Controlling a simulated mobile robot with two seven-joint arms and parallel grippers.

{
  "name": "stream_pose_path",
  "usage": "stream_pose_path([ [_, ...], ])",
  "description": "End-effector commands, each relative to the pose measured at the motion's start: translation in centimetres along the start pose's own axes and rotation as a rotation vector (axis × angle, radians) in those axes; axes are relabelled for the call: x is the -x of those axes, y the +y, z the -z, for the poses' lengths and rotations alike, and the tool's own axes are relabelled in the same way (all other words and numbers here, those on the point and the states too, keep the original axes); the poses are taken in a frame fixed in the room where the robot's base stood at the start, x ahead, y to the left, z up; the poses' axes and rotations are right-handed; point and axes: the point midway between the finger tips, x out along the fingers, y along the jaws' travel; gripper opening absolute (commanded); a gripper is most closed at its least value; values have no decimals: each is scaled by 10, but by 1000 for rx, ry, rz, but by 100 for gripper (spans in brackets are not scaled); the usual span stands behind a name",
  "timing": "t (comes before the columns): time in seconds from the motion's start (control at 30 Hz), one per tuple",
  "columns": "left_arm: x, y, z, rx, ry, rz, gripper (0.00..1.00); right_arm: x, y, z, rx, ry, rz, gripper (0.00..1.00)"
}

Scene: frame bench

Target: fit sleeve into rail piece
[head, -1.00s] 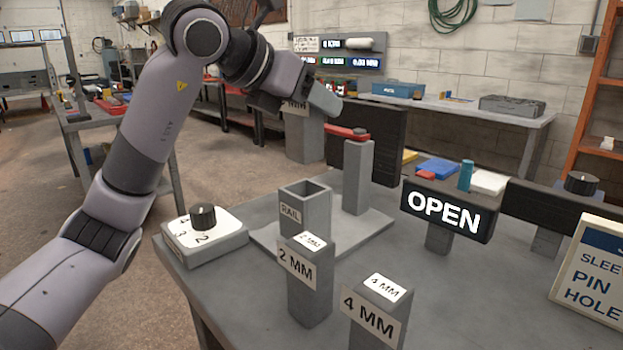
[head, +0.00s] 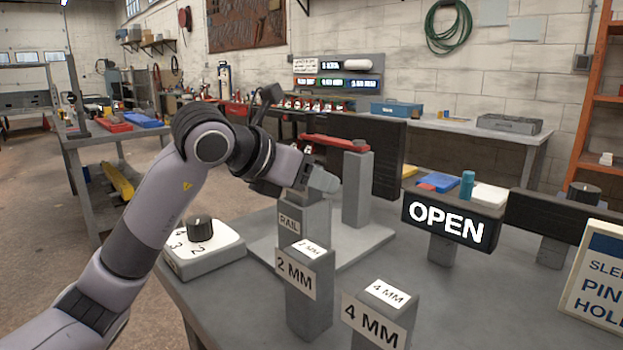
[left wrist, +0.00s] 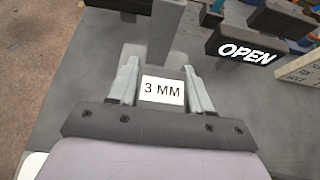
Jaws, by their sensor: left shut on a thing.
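The sleeve (left wrist: 162,90), a grey block with a white "3 MM" label, sits between the fingers of my left gripper (left wrist: 160,82) in the left wrist view. In the head view my left gripper (head: 312,180) is shut on it, right at the top of the rail piece (head: 290,234). The rail piece is an upright grey socket labelled "RAIL" on a flat base plate (head: 342,246). My gripper covers its opening, and I cannot tell how far the sleeve is inside. My right gripper is not in view.
A post (head: 356,190) with a red lever (head: 332,143) stands close behind the rail piece. A "2 MM" block (head: 305,305) and a "4 MM" block (head: 380,325) stand in front. A dial box (head: 200,250) is at left. A lit "OPEN" sign (head: 447,220) is at right.

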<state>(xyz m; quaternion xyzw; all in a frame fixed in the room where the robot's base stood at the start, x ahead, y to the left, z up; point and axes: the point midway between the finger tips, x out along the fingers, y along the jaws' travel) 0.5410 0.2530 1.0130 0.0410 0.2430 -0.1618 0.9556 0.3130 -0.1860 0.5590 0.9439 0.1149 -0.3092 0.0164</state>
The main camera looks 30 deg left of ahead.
Motion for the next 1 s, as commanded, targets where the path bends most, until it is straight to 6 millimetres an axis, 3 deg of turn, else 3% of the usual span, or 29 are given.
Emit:
stream_pose_path([
  [0.17,-2,0,3,0,-2,0,5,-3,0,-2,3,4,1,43],
  [0.2,-2,0,3,0,1,0,59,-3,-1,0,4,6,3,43],
  [0.27,-2,0,3,0,1,0,75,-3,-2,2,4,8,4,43],
  [0.67,2,0,-2,0,0,0,75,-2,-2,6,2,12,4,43],
  [1.0,71,1,-2,-3,-3,-5,75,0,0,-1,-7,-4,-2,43],
])
